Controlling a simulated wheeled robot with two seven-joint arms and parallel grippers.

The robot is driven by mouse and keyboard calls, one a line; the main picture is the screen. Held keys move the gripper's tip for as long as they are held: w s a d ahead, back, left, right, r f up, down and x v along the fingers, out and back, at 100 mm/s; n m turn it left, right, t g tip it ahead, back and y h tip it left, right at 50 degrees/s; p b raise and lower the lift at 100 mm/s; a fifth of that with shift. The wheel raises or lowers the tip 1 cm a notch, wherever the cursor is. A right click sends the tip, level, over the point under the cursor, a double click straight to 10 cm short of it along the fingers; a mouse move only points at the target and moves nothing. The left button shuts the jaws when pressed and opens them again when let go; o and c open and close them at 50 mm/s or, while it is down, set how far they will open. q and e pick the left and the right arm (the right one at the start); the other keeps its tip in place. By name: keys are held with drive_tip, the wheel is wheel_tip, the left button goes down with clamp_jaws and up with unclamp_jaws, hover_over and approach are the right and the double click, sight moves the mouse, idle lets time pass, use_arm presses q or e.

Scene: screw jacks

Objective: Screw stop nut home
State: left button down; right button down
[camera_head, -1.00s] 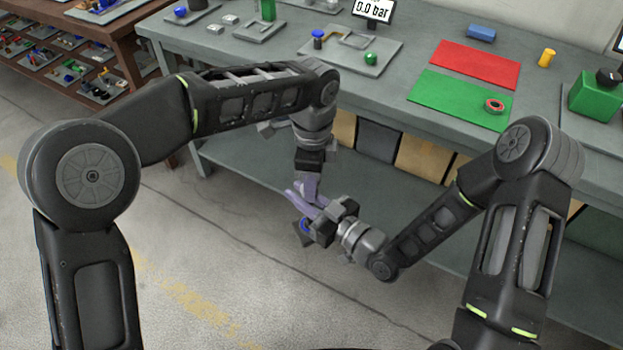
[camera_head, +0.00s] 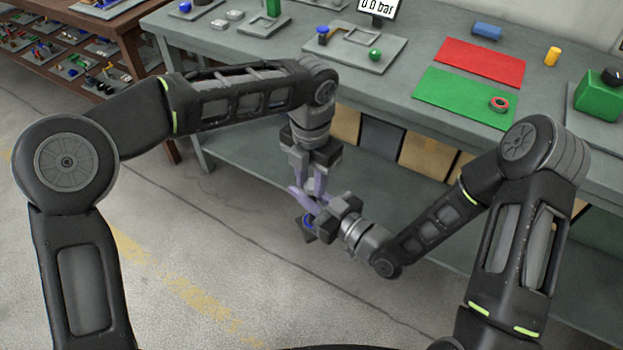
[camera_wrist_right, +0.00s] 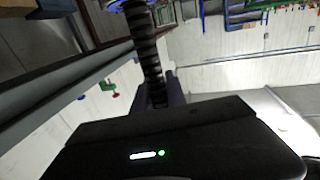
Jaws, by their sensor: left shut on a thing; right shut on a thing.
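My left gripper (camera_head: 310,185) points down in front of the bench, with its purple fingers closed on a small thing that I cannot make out. My right gripper (camera_head: 308,204) reaches up from the right, close below the left one, and is shut on a dark threaded rod (camera_wrist_right: 148,50). A dark block with a blue ring (camera_head: 307,222) shows beside the right gripper. Blue also shows at the rod's far end in the right wrist view (camera_wrist_right: 128,4). I cannot pick out the stop nut with certainty.
The grey bench (camera_head: 260,82) stands behind both grippers. It carries a red mat (camera_head: 482,60), a green mat (camera_head: 450,98) with a red ring (camera_head: 499,104), and a grey tray (camera_head: 368,62). Open floor lies below the grippers.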

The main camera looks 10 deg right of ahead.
use_arm(q)
drive_tip(key=shift+w+r, duration=0.1)
drive_tip(key=shift+w, duration=0.05)
drive_tip(key=c, duration=1.1)
unclamp_jaws()
drive_tip(key=shift+o, duration=0.2)
drive_tip(key=shift+r, duration=0.1)
drive_tip(key=shift+r, duration=2.1)
